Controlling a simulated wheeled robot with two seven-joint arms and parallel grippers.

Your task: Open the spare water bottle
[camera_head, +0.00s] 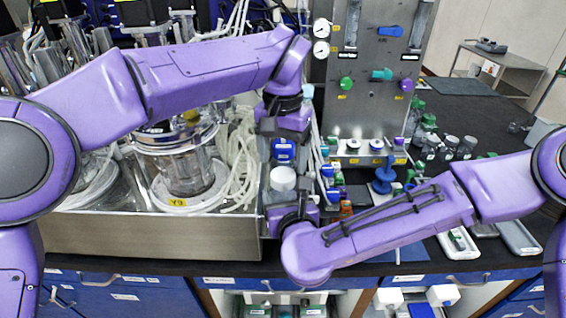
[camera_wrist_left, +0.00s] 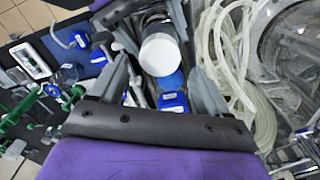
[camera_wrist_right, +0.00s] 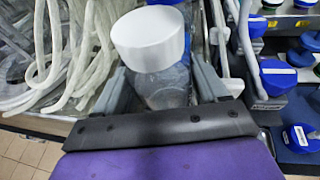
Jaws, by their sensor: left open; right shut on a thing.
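The water bottle has a white cap (camera_head: 283,178), and its clear body (camera_wrist_right: 162,90) shows in the right wrist view. My right gripper (camera_head: 283,200) is shut on the bottle's body, below the cap. The cap looks seated on the bottle in the right wrist view (camera_wrist_right: 148,40). My left gripper (camera_head: 283,140) is open, just above and behind the bottle in the head view. In the left wrist view the white cap (camera_wrist_left: 160,54) lies ahead between the spread fingers, seemingly untouched. The bottle's lower part is hidden by my right gripper in the head view.
A steel tray (camera_head: 150,235) with a glass vessel (camera_head: 185,165) and coiled clear tubing (camera_head: 238,165) stands close at left. A panel with gauges (camera_head: 370,80) rises behind. Blue-capped bottles and a blue stand (camera_head: 383,180) crowd the bench at right.

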